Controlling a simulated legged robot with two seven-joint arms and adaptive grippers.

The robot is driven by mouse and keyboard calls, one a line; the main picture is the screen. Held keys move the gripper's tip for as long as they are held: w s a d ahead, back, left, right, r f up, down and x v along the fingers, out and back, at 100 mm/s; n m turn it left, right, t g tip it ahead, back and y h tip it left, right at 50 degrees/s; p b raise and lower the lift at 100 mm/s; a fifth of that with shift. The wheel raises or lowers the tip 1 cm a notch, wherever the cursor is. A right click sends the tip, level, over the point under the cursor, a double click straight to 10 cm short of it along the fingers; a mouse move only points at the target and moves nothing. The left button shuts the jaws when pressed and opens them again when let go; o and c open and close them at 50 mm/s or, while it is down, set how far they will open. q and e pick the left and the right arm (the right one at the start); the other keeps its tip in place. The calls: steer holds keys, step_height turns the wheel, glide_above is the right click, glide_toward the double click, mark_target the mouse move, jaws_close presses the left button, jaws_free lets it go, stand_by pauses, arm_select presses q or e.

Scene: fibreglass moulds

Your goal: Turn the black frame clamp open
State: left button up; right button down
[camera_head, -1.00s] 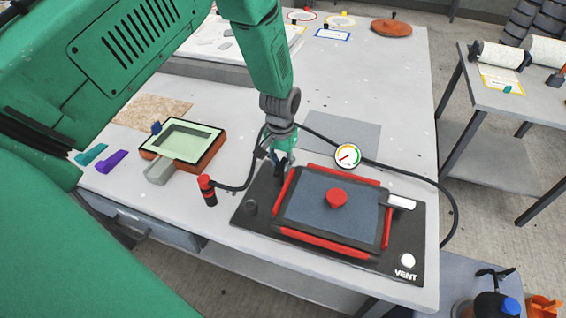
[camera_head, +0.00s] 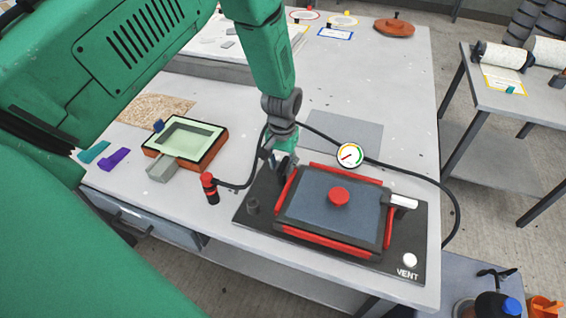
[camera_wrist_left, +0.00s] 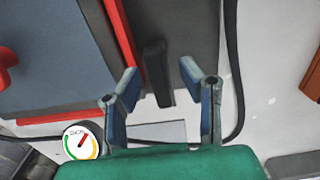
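The black frame clamp (camera_wrist_left: 157,72) is a narrow dark bar beside the red edge strip of the framed panel in the left wrist view. My left gripper (camera_wrist_left: 160,77) is open, with one blue-grey finger on each side of the bar and visible gaps between. In the head view my left gripper (camera_head: 282,165) points down at the panel's far left corner and mostly hides the clamp. The framed panel (camera_head: 315,208) is blue-grey with red edge strips and a red knob (camera_head: 339,196). My right gripper is not in view.
The panel lies on a black base plate (camera_head: 400,248) marked VENT. A gauge (camera_head: 350,155) and black hose lie behind it. A red-and-black cylinder (camera_head: 210,188) stands to the left, near a green-lined mould (camera_head: 187,138).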

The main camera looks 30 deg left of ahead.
mark_target(282, 163)
arm_select(q)
steer(key=shift+w, duration=0.1)
steer(key=shift+r, duration=0.25)
step_height(282, 163, up, 11)
steer(key=shift+r, duration=0.2)
stand_by(0.5)
